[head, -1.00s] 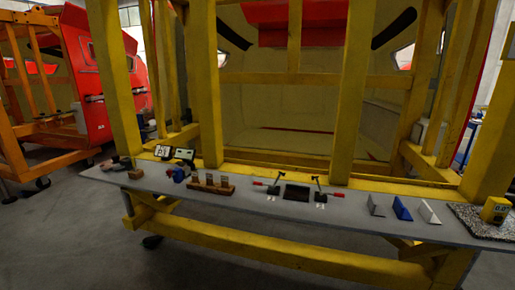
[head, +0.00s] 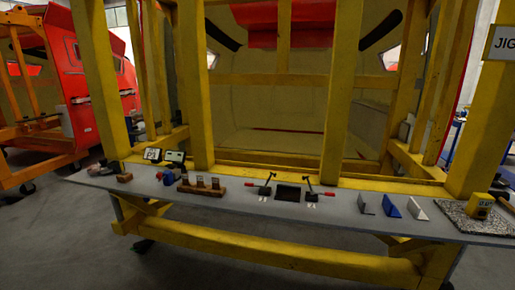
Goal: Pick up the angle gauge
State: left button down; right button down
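The angle gauge appears to be the small yellow box (head: 480,205) with a dark display on its front. It sits on a speckled granite plate (head: 455,219) at the right end of the grey shelf, in the head view. The digits on its display are too small to read. Neither of my grippers shows in the head view, and nothing is seen touching the yellow box.
The narrow grey shelf (head: 345,216) runs along a yellow frame. Left of the plate stand a white angle block (head: 417,209), a blue one (head: 391,206) and a grey one (head: 366,204). Red-handled clamps flank a black block (head: 288,193). A yellow post (head: 482,150) rises behind the gauge.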

aim_at(478, 202)
jog(key=z, duration=1.8)
